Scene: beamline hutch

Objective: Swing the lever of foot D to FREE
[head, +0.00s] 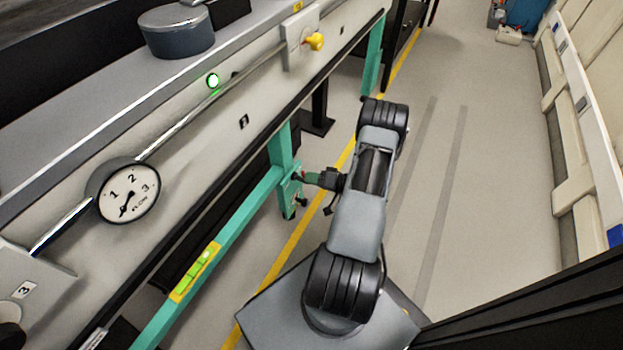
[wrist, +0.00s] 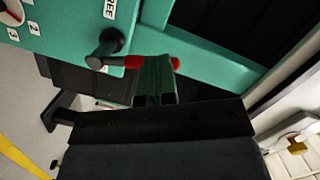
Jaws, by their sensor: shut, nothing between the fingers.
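A teal foot plate (head: 291,192) on a teal leg stands left of my arm in the head view. No letter D is readable on it. In the wrist view the teal plate (wrist: 65,25) carries a FREE label (wrist: 109,8) at its top edge. A black round-ended pivot or knob (wrist: 104,49) sticks out below the label. A red bar (wrist: 133,61), seemingly the lever's grip, shows on both sides of my fingertips. My gripper (wrist: 157,62) is shut, its fingers in front of the red bar. Contact cannot be told. It also shows in the head view (head: 306,177).
A teal rail (head: 235,228) with a yellow-green level (head: 195,271) runs below the bench. A dial gauge (head: 124,190) and a yellow knob (head: 315,41) are on the bench front. The floor (head: 470,190) to the right is clear.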

